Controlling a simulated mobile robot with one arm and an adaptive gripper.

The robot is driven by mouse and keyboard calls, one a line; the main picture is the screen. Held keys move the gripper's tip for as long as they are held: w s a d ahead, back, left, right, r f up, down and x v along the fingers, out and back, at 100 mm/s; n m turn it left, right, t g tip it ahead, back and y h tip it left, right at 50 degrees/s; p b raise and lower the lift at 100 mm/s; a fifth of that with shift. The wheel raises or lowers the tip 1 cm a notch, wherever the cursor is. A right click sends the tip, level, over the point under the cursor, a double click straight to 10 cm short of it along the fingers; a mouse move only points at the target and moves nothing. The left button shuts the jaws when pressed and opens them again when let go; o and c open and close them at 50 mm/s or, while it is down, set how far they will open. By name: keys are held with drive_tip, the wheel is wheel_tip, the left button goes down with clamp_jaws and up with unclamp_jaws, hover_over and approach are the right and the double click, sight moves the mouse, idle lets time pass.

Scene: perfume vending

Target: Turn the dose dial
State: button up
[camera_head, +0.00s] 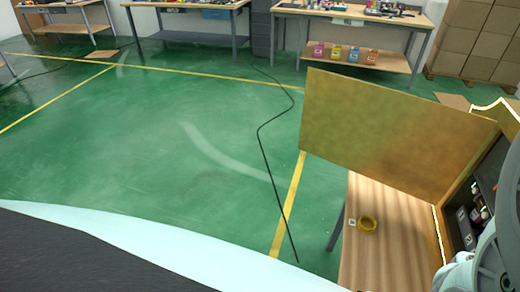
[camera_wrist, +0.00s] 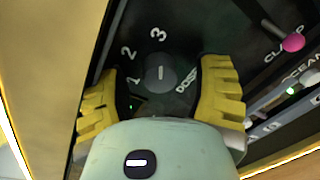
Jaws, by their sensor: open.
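The dose dial (camera_wrist: 160,73) is a dark round knob with a short white pointer line, on a dark panel in the wrist view. White numerals 1, 2 and 3 curve around its left and upper side, and "DOSE" is printed at its lower right. My gripper (camera_wrist: 162,88) is open, with yellow ribbed fingers on either side of the dial and visible gaps between them and the knob. Whether the fingertips reach the knob's depth cannot be told. In the head view my arm covers part of the dark panel (camera_head: 463,228), and the dial is not visible there.
A pink-knobbed clamp lever (camera_wrist: 292,43) and an "OCEAN" label (camera_wrist: 303,78) lie right of the dial. A yellowish board (camera_head: 395,130) stands beside the panel. A black cable (camera_head: 262,150) crosses the open green floor.

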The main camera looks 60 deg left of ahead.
drive_tip(key=shift+w+a+n+h+p, duration=0.1)
drive_tip(key=shift+n+h+p, duration=0.1)
drive_tip(key=shift+n+p, duration=2.05)
drive_tip(key=shift+a+n+h+p, duration=0.1)
drive_tip(key=shift+n+h+p, duration=0.1)
drive_tip(key=shift+n+p, duration=2)
drive_tip(key=shift+n+b, duration=0.55)
drive_tip(key=shift+n, duration=0.1)
